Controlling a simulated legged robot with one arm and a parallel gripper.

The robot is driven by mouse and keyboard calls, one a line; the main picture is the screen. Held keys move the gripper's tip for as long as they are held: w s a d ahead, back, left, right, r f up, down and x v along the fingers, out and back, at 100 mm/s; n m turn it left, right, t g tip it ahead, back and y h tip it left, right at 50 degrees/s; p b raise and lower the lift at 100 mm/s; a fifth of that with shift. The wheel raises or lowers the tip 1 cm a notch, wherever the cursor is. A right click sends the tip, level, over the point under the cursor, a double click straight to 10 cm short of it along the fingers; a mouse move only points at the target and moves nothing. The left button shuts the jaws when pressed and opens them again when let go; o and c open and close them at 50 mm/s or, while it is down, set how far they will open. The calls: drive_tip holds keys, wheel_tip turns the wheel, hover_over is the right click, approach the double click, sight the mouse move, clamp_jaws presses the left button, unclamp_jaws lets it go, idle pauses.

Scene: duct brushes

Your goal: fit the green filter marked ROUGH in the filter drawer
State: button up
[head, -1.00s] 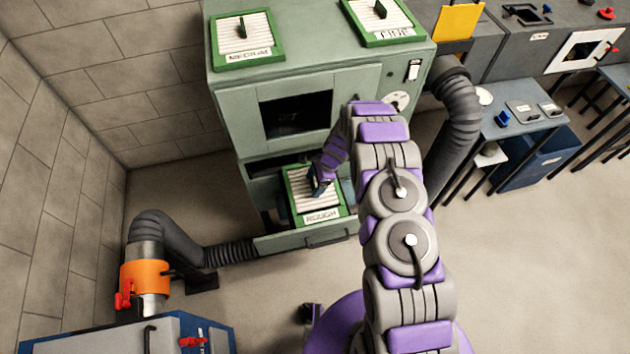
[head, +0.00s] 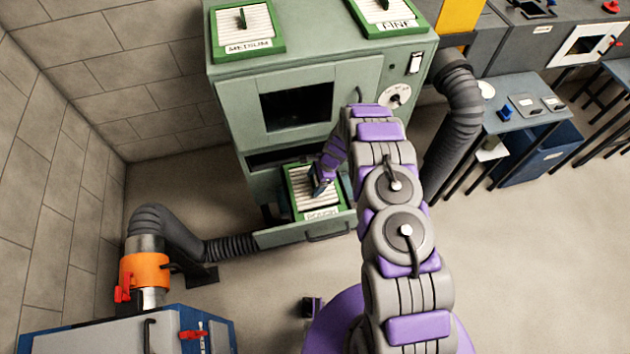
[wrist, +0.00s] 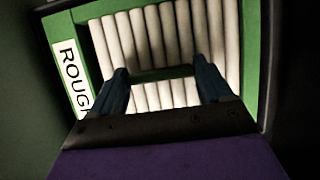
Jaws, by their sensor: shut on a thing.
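The green-framed filter marked ROUGH (head: 303,204) has white pleats and lies flat in the open filter drawer (head: 305,236) at the bottom of the green cabinet. In the head view its label side faces the drawer front. My gripper (head: 319,186) is over the middle of the filter, shut on its handle. In the wrist view my gripper (wrist: 168,80) has its two fingers on either side of the handle, and the filter (wrist: 253,50) shows close beneath with its label at the left. Whether the filter touches the drawer floor is hidden.
Filters marked MEDIUM (head: 247,47) and FINE (head: 397,28) lie on top of the green cabinet (head: 230,110). A grey duct hose with an orange collar (head: 145,270) stands left of the drawer. Another hose (head: 455,110) runs down the cabinet's right side.

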drive_tip(key=o, duration=1.2)
drive_tip(key=shift+d+r, duration=0.1)
drive_tip(key=p+v, duration=0.3)
drive_tip(key=v, duration=1.4)
drive_tip(key=shift+w, duration=0.1)
